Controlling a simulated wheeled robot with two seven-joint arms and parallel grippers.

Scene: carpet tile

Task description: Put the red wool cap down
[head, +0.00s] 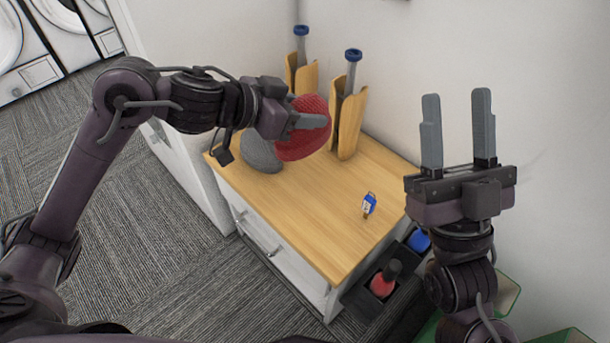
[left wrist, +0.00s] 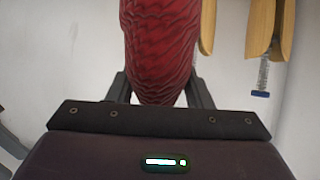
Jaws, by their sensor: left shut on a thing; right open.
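The red wool cap (head: 303,138) is held in my left gripper (head: 312,122), above the back left part of the wooden cabinet top (head: 310,205). The left gripper is shut on it, and one finger lies across the cap in the head view. In the left wrist view the ribbed red cap (left wrist: 160,50) fills the space between the fingers (left wrist: 160,90). My right gripper (head: 458,125) is open and empty, raised at the right of the cabinet in the head view.
A grey rounded thing (head: 260,153) sits on the top beside the cap. Two wooden holders (head: 347,125) with blue-capped bottles (head: 353,57) stand at the back. A small blue tag (head: 369,204) lies front right. A dark rack with a red bottle (head: 384,282) is beside the cabinet. The top's middle is clear.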

